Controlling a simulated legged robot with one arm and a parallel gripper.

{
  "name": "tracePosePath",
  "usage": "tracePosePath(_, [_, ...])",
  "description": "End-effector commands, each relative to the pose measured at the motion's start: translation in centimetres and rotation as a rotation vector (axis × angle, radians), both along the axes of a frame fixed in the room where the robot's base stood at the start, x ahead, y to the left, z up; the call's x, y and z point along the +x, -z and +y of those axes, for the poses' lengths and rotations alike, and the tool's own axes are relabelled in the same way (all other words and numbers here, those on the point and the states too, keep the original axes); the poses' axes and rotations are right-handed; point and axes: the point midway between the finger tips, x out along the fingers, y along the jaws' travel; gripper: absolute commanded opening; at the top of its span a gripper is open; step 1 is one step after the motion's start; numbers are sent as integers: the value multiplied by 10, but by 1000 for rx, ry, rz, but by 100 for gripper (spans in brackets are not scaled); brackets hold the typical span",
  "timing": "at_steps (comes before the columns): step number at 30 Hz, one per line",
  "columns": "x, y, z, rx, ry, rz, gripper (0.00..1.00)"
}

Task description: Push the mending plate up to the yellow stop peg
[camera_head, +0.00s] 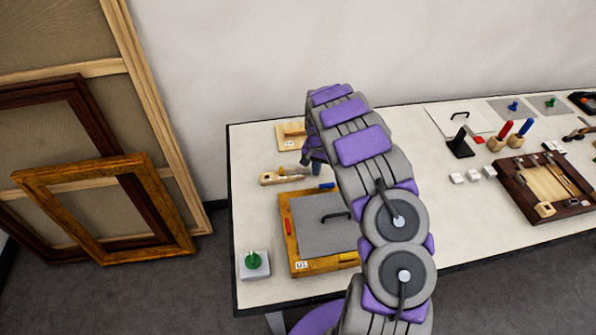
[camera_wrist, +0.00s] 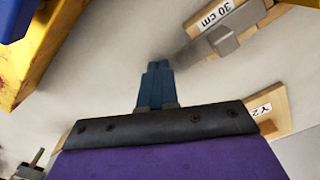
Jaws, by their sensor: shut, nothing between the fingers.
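A gold frame (camera_head: 291,262) labelled U1 lies on the table around a flat grey plate (camera_head: 312,236), which I take for the mending plate. A dark bent handle (camera_head: 335,216) shows on the plate. A yellow piece (camera_head: 348,256), perhaps the stop peg, sits at the frame's near side, partly beside my arm. My arm hides the frame's right part. My gripper (camera_wrist: 156,82) is shut and empty, beyond the frame's far side. In the wrist view its fingertips point over bare tabletop, and the frame (camera_wrist: 42,55) is at upper left.
A blue piece (camera_head: 327,186) and a red piece (camera_head: 287,226) sit on the frame. Wooden blocks (camera_head: 283,177) (camera_wrist: 270,105) lie close to my gripper. A green knob on a grey base (camera_head: 254,264) stands near left. A dark tray (camera_head: 530,205) and small tools occupy the right.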

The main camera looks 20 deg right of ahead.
Motion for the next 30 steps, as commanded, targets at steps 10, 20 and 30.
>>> tracePosePath(10, [2, 0, 8, 0, -1, 0, 0])
tracePosePath(20, [3, 0, 15, 1, 0, -1, 0])
tracePosePath(30, [3, 0, 18, 0, 1, -1, 0])
